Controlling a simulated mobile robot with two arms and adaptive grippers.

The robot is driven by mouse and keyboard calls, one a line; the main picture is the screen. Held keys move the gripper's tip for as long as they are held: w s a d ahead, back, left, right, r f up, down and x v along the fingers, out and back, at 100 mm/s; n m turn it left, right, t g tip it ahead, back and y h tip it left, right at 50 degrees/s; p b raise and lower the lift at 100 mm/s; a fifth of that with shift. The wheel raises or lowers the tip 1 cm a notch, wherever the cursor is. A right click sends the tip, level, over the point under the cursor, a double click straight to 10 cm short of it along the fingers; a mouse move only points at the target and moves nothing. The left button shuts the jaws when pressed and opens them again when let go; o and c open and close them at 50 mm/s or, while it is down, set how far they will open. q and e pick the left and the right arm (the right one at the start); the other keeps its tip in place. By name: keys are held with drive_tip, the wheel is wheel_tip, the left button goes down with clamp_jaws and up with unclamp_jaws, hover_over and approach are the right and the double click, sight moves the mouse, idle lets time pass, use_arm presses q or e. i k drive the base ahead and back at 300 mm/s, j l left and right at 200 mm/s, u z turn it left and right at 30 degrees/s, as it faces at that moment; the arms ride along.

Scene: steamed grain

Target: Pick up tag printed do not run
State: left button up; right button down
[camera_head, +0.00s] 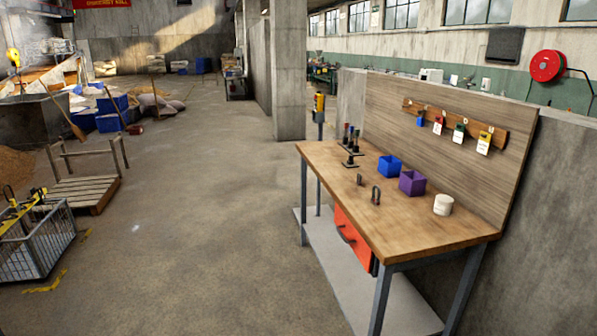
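Several tags hang in a row from a wooden peg rail on the board behind the workbench. From left to right they are a small blue one (420,118), a red-topped white tag (438,126), a green-topped white tag (459,133) and a yellow-topped white tag (484,143). The print on them is too small to read, so I cannot tell which says do not run. Neither of my grippers is in view.
The wooden workbench (430,230) carries a blue box (390,166), a purple box (412,183), a white round container (443,204), small dark shackles and a black stand. A red drawer (352,238) hangs below. Open concrete floor (200,220) lies left; a wire basket (36,243) stands far left.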

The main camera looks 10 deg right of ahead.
sight(438, 128)
drive_tip(key=i+j+z, duration=0.1)
drive_tip(key=i+z, duration=0.2)
drive_tip(key=i, duration=0.25)
drive_tip(key=i+j+z, duration=0.35)
drive_tip(key=i, duration=0.2)
drive_tip(key=i+j+z, duration=0.3)
drive_tip(key=i, duration=0.25)
